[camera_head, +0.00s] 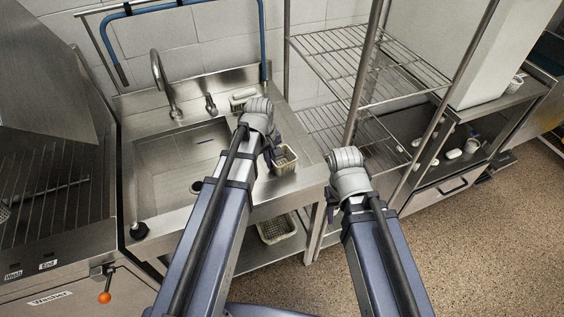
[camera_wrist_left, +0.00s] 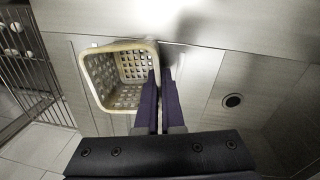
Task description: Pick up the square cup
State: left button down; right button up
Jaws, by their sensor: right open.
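The square cup is a small beige perforated basket (camera_head: 284,164), open at the top, at the right part of the steel sink counter. It also shows in the left wrist view (camera_wrist_left: 122,62), where I see into it and it looks empty. My left gripper (camera_head: 271,150) is at the cup's left side; in the left wrist view its two dark fingers (camera_wrist_left: 160,85) are close together with the cup's near side wall between them. I cannot tell whether the cup touches the counter. My right gripper (camera_head: 331,203) is open, apart from the cup, right of the counter; its fingertips are mostly hidden.
The sink basin (camera_head: 180,160) lies left of the cup, with a faucet (camera_head: 160,80) behind. A white object in a basket (camera_head: 242,97) stands at the counter's back. Another basket (camera_head: 277,229) is on the shelf below. A wire rack (camera_head: 365,70) stands to the right.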

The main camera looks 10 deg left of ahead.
pick_arm(q)
jog(key=shift+r, duration=0.1)
dwell(0.5)
notch_tip(320, 180, up, 10)
jog(key=p, duration=1)
